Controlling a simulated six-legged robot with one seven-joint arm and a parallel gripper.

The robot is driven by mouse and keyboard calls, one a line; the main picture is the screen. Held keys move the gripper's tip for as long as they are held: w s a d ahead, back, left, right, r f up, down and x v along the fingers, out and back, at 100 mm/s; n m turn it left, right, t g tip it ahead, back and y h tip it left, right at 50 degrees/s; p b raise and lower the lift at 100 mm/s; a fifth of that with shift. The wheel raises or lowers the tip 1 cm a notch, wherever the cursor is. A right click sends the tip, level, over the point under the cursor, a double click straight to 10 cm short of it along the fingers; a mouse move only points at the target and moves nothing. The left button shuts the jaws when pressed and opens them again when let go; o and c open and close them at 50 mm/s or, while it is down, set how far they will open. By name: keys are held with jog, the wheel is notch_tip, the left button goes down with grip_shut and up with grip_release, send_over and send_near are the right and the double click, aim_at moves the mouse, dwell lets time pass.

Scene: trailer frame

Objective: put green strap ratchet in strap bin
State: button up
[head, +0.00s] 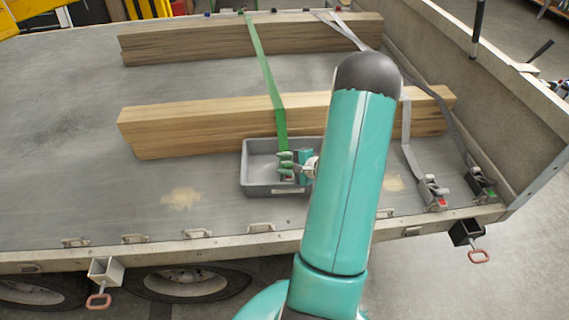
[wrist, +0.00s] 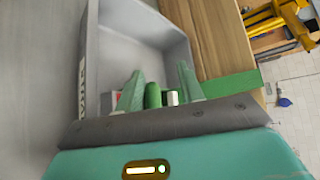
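The green strap ratchet (wrist: 152,95), with a green roller, a pale part and a red patch, sits between my gripper's fingers in the wrist view. My gripper (head: 290,165) is over the grey strap bin (head: 260,189) in the head view, toward its right side. The fingers of my gripper (wrist: 160,90) press close on both sides of the ratchet. The bin (wrist: 100,50) opens just beyond the fingers in the wrist view. Whether the ratchet touches the bin floor is hidden. The green strap (head: 264,70) runs from the trailer's far edge over both beams down to the bin.
Two wooden beams (head: 220,127) (head: 200,42) lie across the trailer bed; the near one is right behind the bin. Grey straps end at ratchets (head: 432,193) (head: 480,183) on the right. The bed left of the bin is clear. A side wall (head: 480,90) stands at right.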

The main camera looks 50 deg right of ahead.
jog(key=shift+s+a+f, duration=0.25)
jog(key=shift+f, duration=0.15)
jog(key=shift+r, duration=0.25)
jog(key=r+v, duration=0.1)
jog(key=v, duration=1.1)
jog(key=w+a+r+n+g+y, duration=0.2)
jog(key=w+a+r+n+g, duration=0.25)
jog(key=a, duration=0.65)
jog(key=w+a+r+n+g+y, duration=0.25)
jog(key=a+r+n, duration=0.45)
jog(key=a, duration=0.4)
jog(key=s+a+r+n+h, duration=0.7)
jog(key=a+r, duration=0.5)
jog(key=a, duration=0.2)
jog(key=shift+s+a+r+n+g, duration=0.3)
jog(key=shift+s+n, duration=0.35)
jog(key=shift+n, duration=0.6)
